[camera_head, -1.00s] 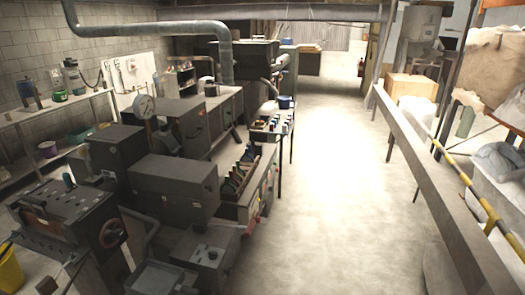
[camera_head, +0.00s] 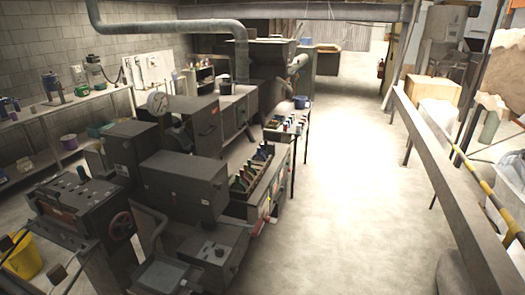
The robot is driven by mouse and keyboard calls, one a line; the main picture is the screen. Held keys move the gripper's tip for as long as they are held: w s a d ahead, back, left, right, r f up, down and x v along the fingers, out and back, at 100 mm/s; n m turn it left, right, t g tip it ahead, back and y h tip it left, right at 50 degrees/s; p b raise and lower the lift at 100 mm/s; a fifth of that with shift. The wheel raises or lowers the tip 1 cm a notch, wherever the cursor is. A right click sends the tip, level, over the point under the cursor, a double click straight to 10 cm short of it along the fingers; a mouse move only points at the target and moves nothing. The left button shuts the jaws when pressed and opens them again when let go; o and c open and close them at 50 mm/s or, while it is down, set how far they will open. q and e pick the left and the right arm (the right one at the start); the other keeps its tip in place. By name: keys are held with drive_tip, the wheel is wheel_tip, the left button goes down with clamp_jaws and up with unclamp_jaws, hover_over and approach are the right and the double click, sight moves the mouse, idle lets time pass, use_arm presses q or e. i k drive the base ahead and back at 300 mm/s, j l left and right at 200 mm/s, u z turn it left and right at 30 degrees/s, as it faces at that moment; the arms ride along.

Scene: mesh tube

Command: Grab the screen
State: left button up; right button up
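I cannot make out a thing that is clearly the screen in this view. A flat dark panel with a raised rim (camera_head: 165,273) sits at the bottom, in front of the grey machines; I cannot tell whether it is the screen. Neither of my grippers shows, and no arm of mine is clearly in view.
Dark grey machines (camera_head: 182,186) fill the left and middle, with a row of coloured handles (camera_head: 252,170) on their right side. A shelf (camera_head: 60,106) lines the left wall; a yellow bucket (camera_head: 22,258) stands lower left. A long beam (camera_head: 440,165) runs along the right. The floor (camera_head: 345,180) between is clear.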

sight(264, 153)
drive_tip(key=i+z, duration=0.35)
drive_tip(key=i, duration=1.4)
drive_tip(key=i+l+u, duration=0.2)
drive_tip(key=i+u, duration=0.3)
drive_tip(key=i, duration=0.2)
drive_tip(key=i+l+u, duration=0.45)
drive_tip(key=i, duration=0.25)
drive_tip(key=i+l+u, duration=0.8)
drive_tip(key=l+u, duration=0.3)
drive_tip(key=i+l+u, duration=0.15)
drive_tip(key=l+u, duration=0.15)
drive_tip(key=l, duration=0.25)
drive_tip(key=i+l+u, duration=0.1)
drive_tip(key=l+u, duration=0.2)
drive_tip(key=l, duration=0.1)
